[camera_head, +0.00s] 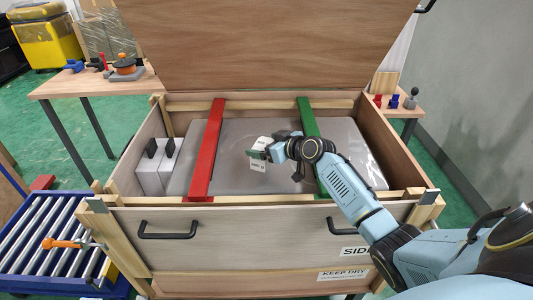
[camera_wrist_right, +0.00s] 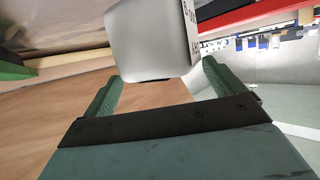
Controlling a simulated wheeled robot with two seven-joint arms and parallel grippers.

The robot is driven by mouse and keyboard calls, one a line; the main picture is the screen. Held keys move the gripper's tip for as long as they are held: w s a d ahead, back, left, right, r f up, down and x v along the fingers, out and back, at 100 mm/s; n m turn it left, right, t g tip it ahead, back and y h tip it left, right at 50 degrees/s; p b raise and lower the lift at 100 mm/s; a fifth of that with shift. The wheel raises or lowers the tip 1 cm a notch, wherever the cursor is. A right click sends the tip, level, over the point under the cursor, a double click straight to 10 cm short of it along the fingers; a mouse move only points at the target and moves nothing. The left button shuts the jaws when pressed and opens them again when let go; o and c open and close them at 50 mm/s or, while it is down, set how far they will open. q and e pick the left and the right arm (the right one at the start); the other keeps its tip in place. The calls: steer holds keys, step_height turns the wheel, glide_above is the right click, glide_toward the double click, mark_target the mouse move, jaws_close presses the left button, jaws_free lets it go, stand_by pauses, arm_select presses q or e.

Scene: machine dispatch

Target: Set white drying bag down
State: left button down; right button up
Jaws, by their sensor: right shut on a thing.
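The white drying bag (camera_head: 258,167) is a small white block with dark print on its face. My right gripper (camera_head: 262,151) is shut on it, over the open wooden crate (camera_head: 240,222), between the red and green beams. The wrist view shows the bag (camera_wrist_right: 150,42) between the green fingers of my right gripper (camera_wrist_right: 160,82). I cannot tell whether the bag touches the grey wrapped load (camera_head: 237,130) below. Two more white blocks (camera_head: 148,181) with black tops stand upright at the crate's left end. My left gripper is not in view.
The red beam (camera_head: 207,150) and green beam (camera_head: 306,119) span the crate. Its wooden lid (camera_head: 265,45) stands raised behind. A roller conveyor (camera_head: 45,240) is at the left. Side tables with tools (camera_head: 90,85) stand behind left and right.

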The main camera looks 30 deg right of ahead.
step_height(320, 180, down, 3)
steer(key=shift+f, duration=0.15)
steer(key=shift+f+b, duration=0.1)
steer(key=shift+b, duration=0.25)
steer(key=o, duration=0.7)
steer(key=shift+o, duration=0.2)
steer(key=shift+s, duration=0.15)
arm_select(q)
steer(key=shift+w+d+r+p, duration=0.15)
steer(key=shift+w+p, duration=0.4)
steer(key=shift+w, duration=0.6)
arm_select(e)
steer(key=v, duration=1.1)
steer(key=shift+s+r, duration=0.25)
steer(key=shift+r, duration=0.05)
steer(key=shift+d, duration=0.1)
